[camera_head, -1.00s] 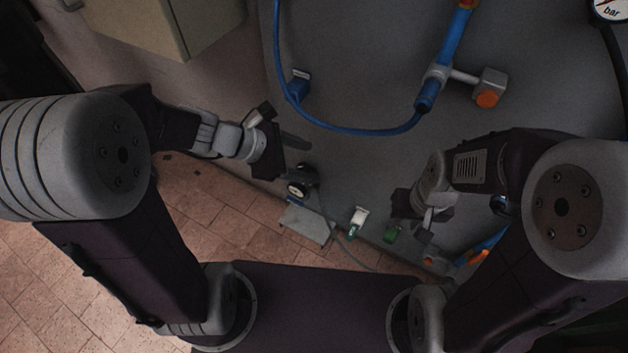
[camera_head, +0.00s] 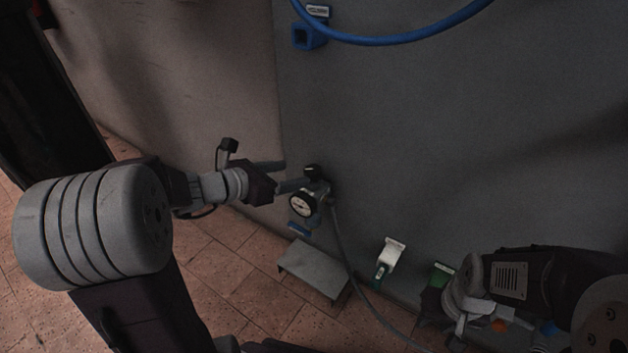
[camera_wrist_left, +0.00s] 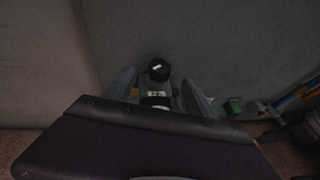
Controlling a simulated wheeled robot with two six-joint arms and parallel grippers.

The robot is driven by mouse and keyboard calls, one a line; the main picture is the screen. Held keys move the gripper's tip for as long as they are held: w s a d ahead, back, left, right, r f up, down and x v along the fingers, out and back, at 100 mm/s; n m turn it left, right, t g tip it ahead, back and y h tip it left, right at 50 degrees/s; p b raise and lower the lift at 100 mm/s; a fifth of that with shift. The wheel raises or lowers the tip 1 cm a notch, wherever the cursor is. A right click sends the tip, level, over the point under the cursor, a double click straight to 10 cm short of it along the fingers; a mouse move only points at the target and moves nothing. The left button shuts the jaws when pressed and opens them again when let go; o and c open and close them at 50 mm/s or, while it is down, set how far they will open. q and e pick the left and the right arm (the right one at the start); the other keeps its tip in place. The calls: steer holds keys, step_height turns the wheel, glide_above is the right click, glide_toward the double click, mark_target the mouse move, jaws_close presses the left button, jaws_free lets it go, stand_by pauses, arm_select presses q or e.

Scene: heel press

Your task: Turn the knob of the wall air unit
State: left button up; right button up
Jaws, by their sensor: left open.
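The wall air unit (camera_head: 318,192) sits low on the grey wall, with a black knob (camera_head: 314,172) on top and a round white gauge (camera_head: 302,204) facing me. My left gripper (camera_head: 290,176) is open just left of the knob, its fingers pointing at the unit. In the left wrist view the knob (camera_wrist_left: 159,69) appears between the two spread fingers of the left gripper (camera_wrist_left: 158,78), slightly beyond their tips. I see no contact. My right gripper (camera_head: 448,312) is low at the right, its jaws unclear.
A grey metal ledge (camera_head: 315,270) is below the unit. A thin hose (camera_head: 350,262) runs down from it. A white and green item (camera_head: 389,257) and a green one (camera_head: 441,272) are to the right. A blue hose (camera_head: 400,40) loops above. The wall between is clear.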

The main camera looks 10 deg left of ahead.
mark_target(310, 169)
arm_select(q)
steer(key=b+x, duration=0.5)
steer(key=x, duration=0.3)
steer(key=shift+w+d+f, duration=0.15)
steer(key=shift+d+f, duration=0.05)
steer(key=shift+f, duration=0.05)
steer(key=shift+w+d, duration=0.1)
steer(key=shift+w, duration=0.05)
